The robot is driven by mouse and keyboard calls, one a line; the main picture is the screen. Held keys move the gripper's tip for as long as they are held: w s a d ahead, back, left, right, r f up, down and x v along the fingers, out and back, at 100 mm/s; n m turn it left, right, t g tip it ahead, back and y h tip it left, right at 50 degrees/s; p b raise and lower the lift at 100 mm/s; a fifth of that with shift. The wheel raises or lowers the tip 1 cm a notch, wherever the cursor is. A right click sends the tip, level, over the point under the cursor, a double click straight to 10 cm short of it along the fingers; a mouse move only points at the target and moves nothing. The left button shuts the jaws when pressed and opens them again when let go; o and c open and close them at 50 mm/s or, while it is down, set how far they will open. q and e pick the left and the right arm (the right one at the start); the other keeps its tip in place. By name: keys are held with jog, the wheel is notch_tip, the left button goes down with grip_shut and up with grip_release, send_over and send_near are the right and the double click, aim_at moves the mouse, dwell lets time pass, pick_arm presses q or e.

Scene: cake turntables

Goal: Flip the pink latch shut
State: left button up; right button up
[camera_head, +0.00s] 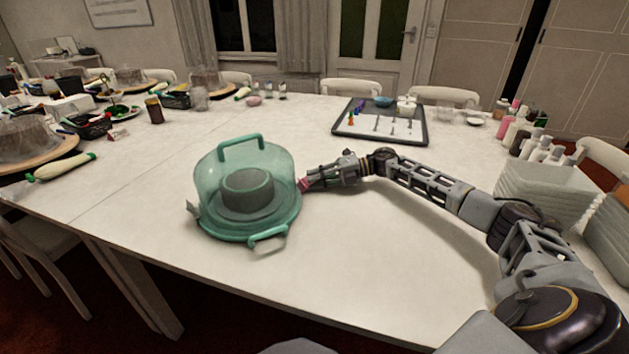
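A green see-through cake carrier (215,175) stands upright on the white table, with a handle on top of its dome and a dark green round cake (247,190) inside. A small pink latch (303,185) shows at the carrier's right side. My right gripper (311,181) comes in from the right with its fingertips at the pink latch, partly hiding it. The latch's exact position, any contact and the finger gap are too small to make out. A pale grey latch (192,207) sticks out at the carrier's left side. My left gripper is not in view.
A green loop handle (267,238) juts from the carrier's front. A dark tray (380,137) with small tools lies behind my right arm. Bottles (515,125) and clear bins (540,190) stand at the right. Other cake things crowd the left. The table's front middle is clear.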

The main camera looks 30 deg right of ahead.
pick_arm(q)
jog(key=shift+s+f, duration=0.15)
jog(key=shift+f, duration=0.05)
pick_arm(e)
jog(key=shift+w+a, duration=0.15)
jog(key=shift+a, duration=0.1)
grip_shut()
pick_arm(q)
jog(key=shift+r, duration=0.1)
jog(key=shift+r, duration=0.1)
pick_arm(e)
jog(key=shift+r, duration=0.1)
jog(key=shift+p, duration=0.3)
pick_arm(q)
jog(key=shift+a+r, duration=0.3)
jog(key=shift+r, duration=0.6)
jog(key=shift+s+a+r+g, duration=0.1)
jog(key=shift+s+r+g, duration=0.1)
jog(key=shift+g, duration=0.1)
